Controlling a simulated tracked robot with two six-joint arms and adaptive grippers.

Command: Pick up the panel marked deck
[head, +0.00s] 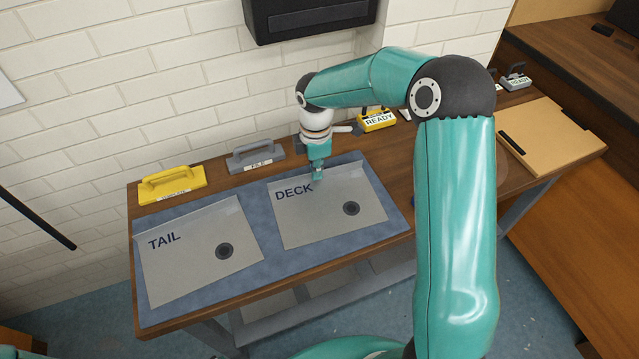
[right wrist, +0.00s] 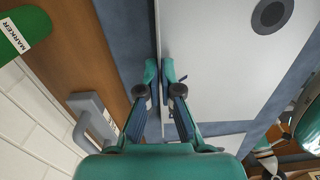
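The deck panel (head: 335,215) is a pale grey sheet marked DECK with a dark round spot. It lies flat on the blue mat (head: 262,205), with a raised lip along its back edge. My right gripper (head: 318,176) points down at that lip, near the middle of the edge. In the right wrist view the two fingertips (right wrist: 159,72) are close together, one on each side of the lip of the deck panel (right wrist: 215,60), and appear shut on it. The panel looks flat and not lifted. My left gripper is not in view.
A panel marked TAIL (head: 195,255) lies left of the deck panel. A yellow handled block (head: 172,184) and a grey FILE block (head: 255,157) stand behind. A yellow READY block (head: 377,120) is farther right. A green MARKER block (right wrist: 22,32) shows in the wrist view. The brick wall is close behind.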

